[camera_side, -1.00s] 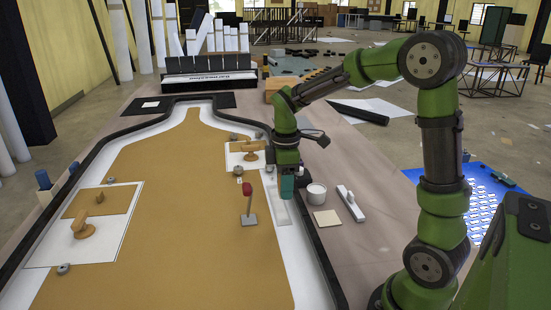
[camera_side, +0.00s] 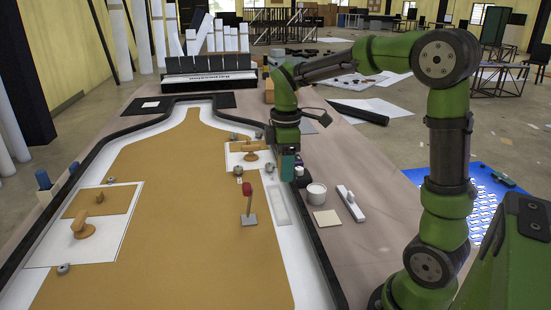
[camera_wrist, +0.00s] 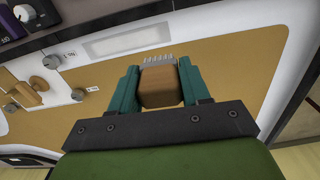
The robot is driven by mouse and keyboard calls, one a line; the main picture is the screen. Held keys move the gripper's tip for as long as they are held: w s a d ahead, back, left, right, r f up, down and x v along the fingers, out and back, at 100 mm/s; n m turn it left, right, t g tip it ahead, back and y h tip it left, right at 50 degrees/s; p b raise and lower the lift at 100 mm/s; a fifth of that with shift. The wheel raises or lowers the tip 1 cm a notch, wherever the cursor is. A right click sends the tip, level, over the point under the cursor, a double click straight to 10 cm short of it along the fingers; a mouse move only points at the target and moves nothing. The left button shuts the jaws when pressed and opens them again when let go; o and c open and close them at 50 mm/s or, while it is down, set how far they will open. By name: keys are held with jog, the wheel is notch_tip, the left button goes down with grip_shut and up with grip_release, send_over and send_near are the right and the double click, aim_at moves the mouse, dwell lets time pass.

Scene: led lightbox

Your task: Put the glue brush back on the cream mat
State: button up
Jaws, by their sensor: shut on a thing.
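My gripper (camera_wrist: 158,88) is shut on the glue brush (camera_wrist: 160,90), whose wooden body sits between the teal fingers with pale bristles pointing away in the wrist view. In the side view my gripper (camera_side: 289,168) is at the right edge of the board, and the brush is mostly hidden there. The cream mat (camera_side: 326,219) is a small, bare square on the table, to the right of the board and nearer the side camera than my gripper.
A white pot (camera_side: 316,193) stands just behind the mat, with a white bar-shaped tool (camera_side: 350,204) to its right. A red-handled scraper (camera_side: 248,208) is on the tan board (camera_side: 185,200).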

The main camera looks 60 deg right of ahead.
jog(key=s+d+f+m, duration=0.2)
jog(key=s+d+f, duration=0.15)
jog(key=d, duration=0.35)
jog(key=n, duration=0.2)
send_near(327, 218)
jog(key=shift+d+f, duration=0.1)
jog(key=shift+f, duration=2.85)
jog(key=shift+f, duration=0.15)
jog(key=o, duration=1.1)
